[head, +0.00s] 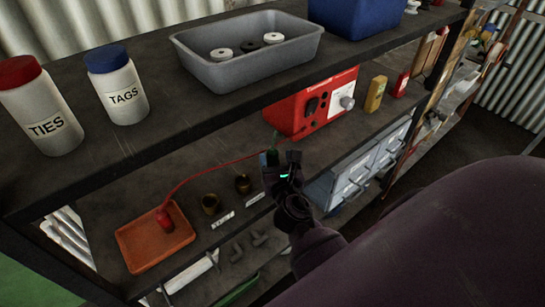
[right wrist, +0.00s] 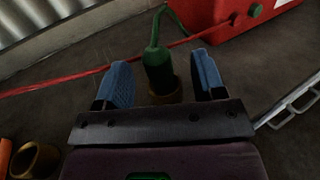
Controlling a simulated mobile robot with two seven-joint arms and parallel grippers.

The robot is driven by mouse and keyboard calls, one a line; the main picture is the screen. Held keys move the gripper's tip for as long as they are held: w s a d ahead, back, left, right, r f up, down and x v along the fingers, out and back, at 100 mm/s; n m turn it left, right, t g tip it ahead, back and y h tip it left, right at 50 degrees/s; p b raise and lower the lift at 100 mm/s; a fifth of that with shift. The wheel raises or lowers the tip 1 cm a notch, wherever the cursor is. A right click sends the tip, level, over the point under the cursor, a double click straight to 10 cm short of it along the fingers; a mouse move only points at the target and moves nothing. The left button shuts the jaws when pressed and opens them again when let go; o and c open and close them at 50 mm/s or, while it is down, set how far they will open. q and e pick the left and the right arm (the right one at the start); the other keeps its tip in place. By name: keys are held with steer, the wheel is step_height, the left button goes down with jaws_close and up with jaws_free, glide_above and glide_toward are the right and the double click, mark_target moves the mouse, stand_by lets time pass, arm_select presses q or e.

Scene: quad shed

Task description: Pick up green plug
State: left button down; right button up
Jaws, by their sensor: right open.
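The green plug (right wrist: 158,70) stands upright in a brass-coloured holder (right wrist: 165,97) in the right wrist view, its green cable rising from the top. My right gripper (right wrist: 164,82) is open, with one blue-padded finger on each side of the plug and gaps between. In the head view my right gripper (head: 281,160) is at the lower shelf in front of the red box, and mostly hides the plug and its holder. My left gripper is in neither view.
A red box (head: 312,103) stands behind on the shelf. A red cable runs from it to a red plug (head: 165,221) in an orange tray (head: 135,262). The upper shelf edge (head: 130,147) overhangs.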

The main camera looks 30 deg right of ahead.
steer(key=shift+p+x, duration=0.3)
steer(key=shift+x, duration=2.35)
steer(key=shift+a+r, duration=0.1)
steer(key=shift+a, duration=0.05)
steer(key=c, duration=1)
steer(key=shift+r, duration=0.15)
